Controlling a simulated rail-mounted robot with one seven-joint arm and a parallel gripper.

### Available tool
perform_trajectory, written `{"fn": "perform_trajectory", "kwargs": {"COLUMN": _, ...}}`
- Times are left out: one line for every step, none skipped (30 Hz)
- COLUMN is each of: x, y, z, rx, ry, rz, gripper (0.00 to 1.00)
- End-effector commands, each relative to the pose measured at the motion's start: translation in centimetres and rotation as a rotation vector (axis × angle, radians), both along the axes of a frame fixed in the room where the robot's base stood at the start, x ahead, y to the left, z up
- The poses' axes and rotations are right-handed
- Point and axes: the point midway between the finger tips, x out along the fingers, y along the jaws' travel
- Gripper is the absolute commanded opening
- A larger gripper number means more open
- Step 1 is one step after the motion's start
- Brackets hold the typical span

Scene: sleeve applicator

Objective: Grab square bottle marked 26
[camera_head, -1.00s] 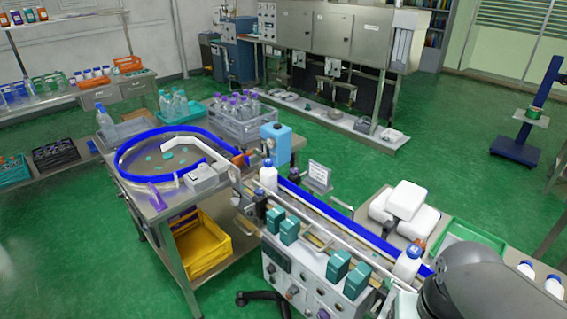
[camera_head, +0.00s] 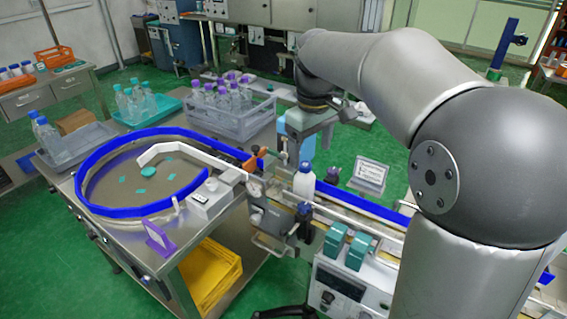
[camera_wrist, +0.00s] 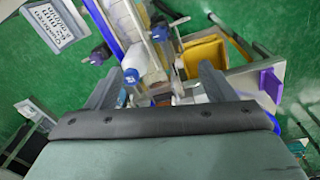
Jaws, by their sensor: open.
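A white bottle with a blue cap (camera_head: 304,182) stands upright on the conveyor beside the round turntable. It also shows in the wrist view (camera_wrist: 140,62), near my left finger. My gripper (camera_head: 308,143) points down just above this bottle, open and empty. In the wrist view the two fingers (camera_wrist: 161,72) are spread wide, with the blue cap between them toward the left one. No number 26 can be read on any bottle.
The turntable's blue rim (camera_head: 155,208) takes up the left. A grey crate (camera_head: 235,124) holds the purple-capped bottles. A small sign (camera_head: 369,176) stands right of the conveyor, and teal boxes (camera_head: 345,244) sit along its front. A yellow bin (camera_head: 212,275) is below.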

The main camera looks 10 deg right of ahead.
Motion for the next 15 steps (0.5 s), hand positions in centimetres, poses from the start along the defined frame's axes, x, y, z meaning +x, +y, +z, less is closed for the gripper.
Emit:
{"fn": "perform_trajectory", "kwargs": {"x": 3.0, "y": -0.4, "z": -1.2, "rx": 0.014, "ry": 0.002, "rz": 0.055, "gripper": 0.76}}
{"fn": "perform_trajectory", "kwargs": {"x": 4.4, "y": -0.5, "z": -1.2, "rx": 0.022, "ry": 0.001, "rz": 0.092, "gripper": 0.76}}
{"fn": "perform_trajectory", "kwargs": {"x": 5.9, "y": -0.7, "z": -1.2, "rx": 0.033, "ry": 0.001, "rz": 0.134, "gripper": 0.76}}
{"fn": "perform_trajectory", "kwargs": {"x": 7.0, "y": -0.9, "z": -1.2, "rx": 0.041, "ry": -0.002, "rz": 0.162, "gripper": 0.76}}
{"fn": "perform_trajectory", "kwargs": {"x": 7.9, "y": -1.2, "z": -1.2, "rx": 0.049, "ry": -0.003, "rz": 0.188, "gripper": 0.76}}
{"fn": "perform_trajectory", "kwargs": {"x": 8.9, "y": -1.5, "z": -1.2, "rx": 0.059, "ry": -0.005, "rz": 0.217, "gripper": 0.76}}
{"fn": "perform_trajectory", "kwargs": {"x": 9.6, "y": -1.7, "z": -1.2, "rx": 0.065, "ry": -0.009, "rz": 0.234, "gripper": 0.76}}
{"fn": "perform_trajectory", "kwargs": {"x": 10.1, "y": -1.9, "z": -1.2, "rx": 0.072, "ry": -0.009, "rz": 0.250, "gripper": 0.76}}
{"fn": "perform_trajectory", "kwargs": {"x": 10.7, "y": -2.2, "z": -1.2, "rx": 0.078, "ry": -0.013, "rz": 0.267, "gripper": 0.76}}
{"fn": "perform_trajectory", "kwargs": {"x": 11.0, "y": -2.4, "z": -1.2, "rx": 0.081, "ry": -0.015, "rz": 0.275, "gripper": 0.76}}
{"fn": "perform_trajectory", "kwargs": {"x": 11.2, "y": -2.5, "z": -1.2, "rx": 0.084, "ry": -0.015, "rz": 0.284, "gripper": 0.76}}
{"fn": "perform_trajectory", "kwargs": {"x": 11.4, "y": -2.6, "z": -1.3, "rx": 0.087, "ry": -0.016, "rz": 0.291, "gripper": 0.76}}
{"fn": "perform_trajectory", "kwargs": {"x": 11.5, "y": -2.6, "z": -1.6, "rx": 0.088, "ry": -0.016, "rz": 0.295, "gripper": 0.76}}
{"fn": "perform_trajectory", "kwargs": {"x": 11.6, "y": -2.6, "z": -1.9, "rx": 0.089, "ry": -0.016, "rz": 0.297, "gripper": 0.76}}
{"fn": "perform_trajectory", "kwargs": {"x": 11.7, "y": -2.5, "z": -2.4, "rx": 0.090, "ry": -0.016, "rz": 0.298, "gripper": 0.76}}
